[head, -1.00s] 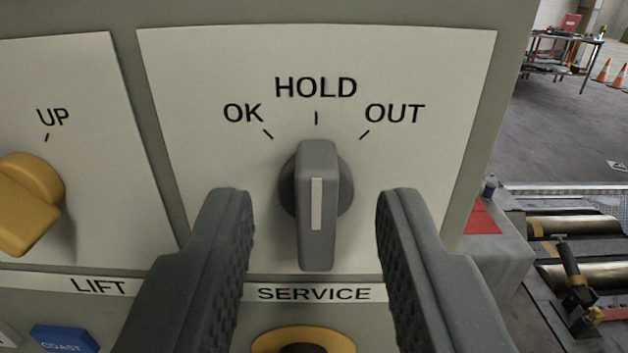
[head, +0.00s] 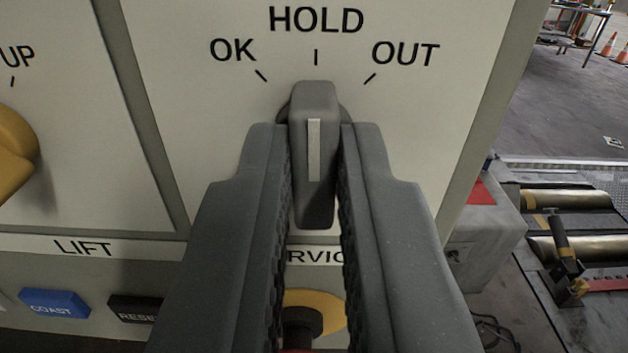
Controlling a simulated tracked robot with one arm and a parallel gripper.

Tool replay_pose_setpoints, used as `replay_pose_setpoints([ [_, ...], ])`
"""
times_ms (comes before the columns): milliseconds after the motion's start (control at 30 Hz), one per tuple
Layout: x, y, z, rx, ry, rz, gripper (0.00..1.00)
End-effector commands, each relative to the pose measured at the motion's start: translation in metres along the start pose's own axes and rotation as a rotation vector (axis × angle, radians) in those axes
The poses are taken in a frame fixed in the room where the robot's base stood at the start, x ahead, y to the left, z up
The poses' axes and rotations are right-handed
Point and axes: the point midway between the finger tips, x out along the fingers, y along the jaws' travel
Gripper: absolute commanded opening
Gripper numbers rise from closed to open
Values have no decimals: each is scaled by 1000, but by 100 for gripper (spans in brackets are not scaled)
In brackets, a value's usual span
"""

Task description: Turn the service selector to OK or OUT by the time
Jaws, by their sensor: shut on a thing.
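The service selector (head: 314,150) is a grey knob with a pale stripe, in the middle of the head view. It stands upright and points at HOLD, between the OK mark (head: 261,75) on the left and the OUT mark (head: 370,78) on the right. My gripper (head: 315,140) is shut on the selector, one finger on each side of its grip. The fingers hide the sides of the round base and part of the SERVICE label (head: 316,257).
The yellow lift knob (head: 14,145) is at the left edge. Below are a blue COAST button (head: 54,303), a dark RESET button (head: 135,309) and a yellow-ringed button (head: 325,302) partly hidden by my fingers. Rollers (head: 568,200) lie beyond the panel at right.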

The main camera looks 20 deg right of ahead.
Motion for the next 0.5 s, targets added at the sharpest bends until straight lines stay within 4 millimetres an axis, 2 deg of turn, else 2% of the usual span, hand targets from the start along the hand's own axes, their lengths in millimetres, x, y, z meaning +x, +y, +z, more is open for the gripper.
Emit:
replay_pose_setpoints([
  [267,0,-2,1,-142,0,-1,0],
  [500,0,-3,1,-336,0,0,0],
])
